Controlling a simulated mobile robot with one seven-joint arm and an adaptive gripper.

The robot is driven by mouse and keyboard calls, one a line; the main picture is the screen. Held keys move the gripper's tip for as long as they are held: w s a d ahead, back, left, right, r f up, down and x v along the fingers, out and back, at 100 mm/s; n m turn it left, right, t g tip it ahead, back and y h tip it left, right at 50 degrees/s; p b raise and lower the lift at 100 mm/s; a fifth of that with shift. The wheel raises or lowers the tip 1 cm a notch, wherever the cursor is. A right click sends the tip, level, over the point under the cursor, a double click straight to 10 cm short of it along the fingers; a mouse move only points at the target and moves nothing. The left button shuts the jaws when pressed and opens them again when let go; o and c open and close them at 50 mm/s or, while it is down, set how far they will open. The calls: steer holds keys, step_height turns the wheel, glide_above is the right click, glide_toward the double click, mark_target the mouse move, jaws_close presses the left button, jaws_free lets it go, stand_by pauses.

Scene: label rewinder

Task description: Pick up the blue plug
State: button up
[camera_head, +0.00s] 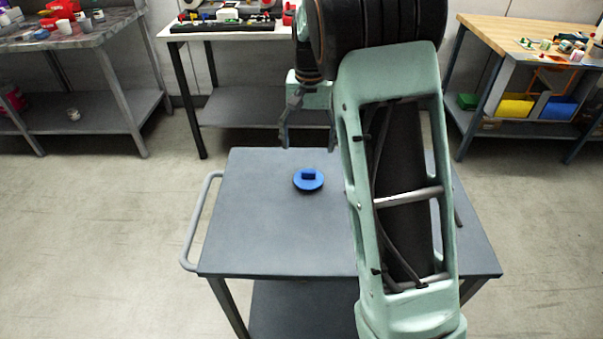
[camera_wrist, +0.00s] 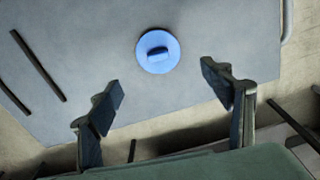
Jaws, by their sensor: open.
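The blue plug (camera_head: 309,180) is a round blue disc with a small raised grip on top. It lies flat on the grey cart top (camera_head: 270,235), toward its far side. In the wrist view the plug (camera_wrist: 158,50) is above and between the two fingertips, apart from both. My gripper (camera_wrist: 162,85) is open and empty. In the head view my gripper (camera_head: 308,140) hangs beyond the plug near the cart's far edge, partly hidden by my arm, which also covers the right part of the cart top.
A wooden-topped bench (camera_head: 530,38) with small items stands at the back right. A grey bench (camera_head: 85,35) is at the back left, and a white table (camera_head: 235,30) with tools is behind the cart. A handle rail (camera_head: 190,225) runs along the cart's left side. The cart top around the plug is clear.

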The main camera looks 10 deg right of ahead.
glide_above(309, 172)
steer(key=f, duration=0.5)
steer(key=shift+s+a, duration=0.25)
steer(key=shift+a, duration=0.05)
steer(key=shift+w+d+f+b, duration=0.1)
steer(key=shift+f+b, duration=0.05)
steer(key=shift+f, duration=0.9)
steer(key=shift+w+d+f+b, duration=0.1)
steer(key=shift+w+f, duration=0.05)
steer(key=shift+f, duration=0.85)
steer(key=shift+w+d+f+b, duration=0.1)
steer(key=shift+f+b, duration=0.05)
steer(key=shift+f, duration=0.9)
steer(key=shift+c, duration=0.3)
steer(key=shift+r, duration=0.1)
steer(key=c, duration=0.9)
steer(key=shift+r, duration=0.1)
